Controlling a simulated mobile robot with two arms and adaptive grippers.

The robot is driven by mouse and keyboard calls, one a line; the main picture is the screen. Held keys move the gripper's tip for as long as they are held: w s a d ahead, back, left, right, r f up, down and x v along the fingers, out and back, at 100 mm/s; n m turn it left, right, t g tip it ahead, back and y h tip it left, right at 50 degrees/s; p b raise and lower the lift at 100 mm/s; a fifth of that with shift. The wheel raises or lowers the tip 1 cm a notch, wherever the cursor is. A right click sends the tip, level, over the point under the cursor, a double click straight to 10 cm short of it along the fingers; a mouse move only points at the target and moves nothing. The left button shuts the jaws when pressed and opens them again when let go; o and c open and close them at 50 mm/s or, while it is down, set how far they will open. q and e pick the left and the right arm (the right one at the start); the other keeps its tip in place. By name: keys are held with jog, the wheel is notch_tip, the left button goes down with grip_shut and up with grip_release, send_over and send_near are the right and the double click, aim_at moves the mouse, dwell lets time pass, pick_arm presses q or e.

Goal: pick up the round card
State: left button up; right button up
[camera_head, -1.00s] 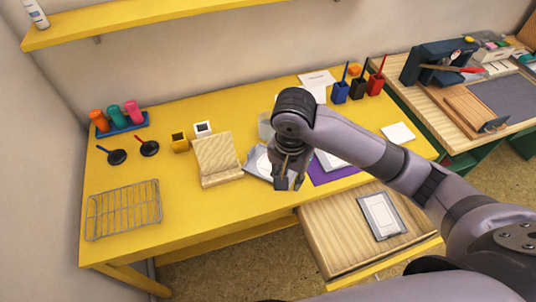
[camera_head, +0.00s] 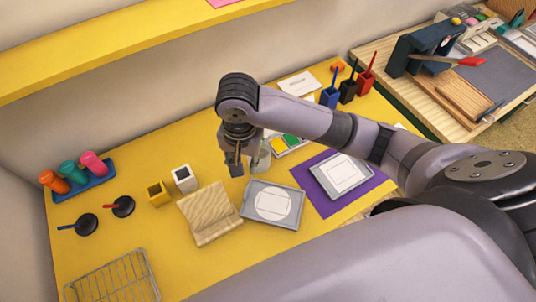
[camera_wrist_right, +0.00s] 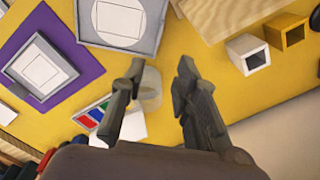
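The round card (camera_head: 272,203) is a white disc with a square outline. It lies in a shallow grey tray (camera_head: 250,217) on the yellow table. In the right wrist view the round card (camera_wrist_right: 120,20) and tray (camera_wrist_right: 151,41) show at the top left. My right gripper (camera_head: 238,170) is above the table, behind and left of the tray, apart from the card. In the wrist view its fingers (camera_wrist_right: 160,70) are spread with nothing gripped; a clear cylinder (camera_wrist_right: 151,85) shows beyond them. My left gripper is not in view.
A wooden stand (camera_head: 208,214) is just left of the tray. A purple mat (camera_head: 318,199) with another framed grey tray lies right. The clear cylinder (camera_head: 262,157) and a colour pad (camera_head: 290,145) are behind. Yellow and white boxes stand further left.

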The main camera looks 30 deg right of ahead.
send_over(246, 191)
notch_tip(246, 191, down, 6)
jog(key=f, duration=0.4)
jog(key=shift+w+d, duration=0.15)
jog(key=shift+d, duration=0.05)
jog(key=shift+f, duration=0.4)
jog(key=f, duration=0.3)
jog(key=f+p, duration=0.1)
jog(key=shift+a+f, duration=0.25)
jog(key=shift+f, duration=0.1)
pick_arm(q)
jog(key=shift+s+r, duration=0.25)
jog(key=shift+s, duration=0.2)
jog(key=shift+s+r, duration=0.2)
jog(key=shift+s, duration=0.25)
pick_arm(e)
jog(key=shift+c, duration=0.4)
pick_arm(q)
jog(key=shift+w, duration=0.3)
pick_arm(e)
grip_shut()
